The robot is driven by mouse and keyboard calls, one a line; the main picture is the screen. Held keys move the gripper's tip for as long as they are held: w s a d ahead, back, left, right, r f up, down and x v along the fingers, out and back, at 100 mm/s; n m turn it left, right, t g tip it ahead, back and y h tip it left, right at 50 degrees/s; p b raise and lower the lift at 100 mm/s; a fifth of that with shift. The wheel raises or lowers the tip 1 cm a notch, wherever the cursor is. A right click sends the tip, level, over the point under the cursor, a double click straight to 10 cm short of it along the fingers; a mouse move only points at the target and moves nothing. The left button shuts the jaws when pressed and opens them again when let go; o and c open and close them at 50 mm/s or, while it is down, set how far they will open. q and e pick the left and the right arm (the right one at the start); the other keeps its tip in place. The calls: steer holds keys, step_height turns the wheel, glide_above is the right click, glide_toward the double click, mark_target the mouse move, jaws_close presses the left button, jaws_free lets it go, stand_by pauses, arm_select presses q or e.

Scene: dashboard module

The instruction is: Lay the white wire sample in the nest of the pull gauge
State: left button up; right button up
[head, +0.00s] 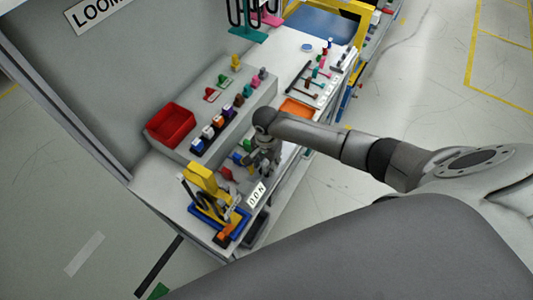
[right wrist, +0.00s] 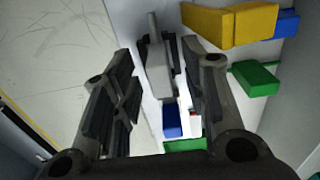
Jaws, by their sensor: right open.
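My right gripper (head: 263,163) is low over the near bench in the head view. In the right wrist view its two dark fingers (right wrist: 158,58) stand apart. Between them in the picture shows a grey device with a thin rod at its top (right wrist: 158,72), perhaps the pull gauge. I cannot tell whether the fingers touch it. I cannot make out the white wire sample or the nest for certain. A small white and red piece (right wrist: 194,121) is partly hidden by the right finger. My left gripper is not in view.
A yellow device (head: 205,178) stands on the bench's near end by a blue frame (head: 212,220). A red bin (head: 170,124) and several coloured parts sit on the raised shelf. A blue block (right wrist: 171,121) and a green block (right wrist: 255,78) lie close by the gripper.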

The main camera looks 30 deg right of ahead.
mark_target(266, 163)
step_height(266, 163, up, 12)
stand_by(0.4)
steer(key=shift+f, duration=0.1)
stand_by(0.6)
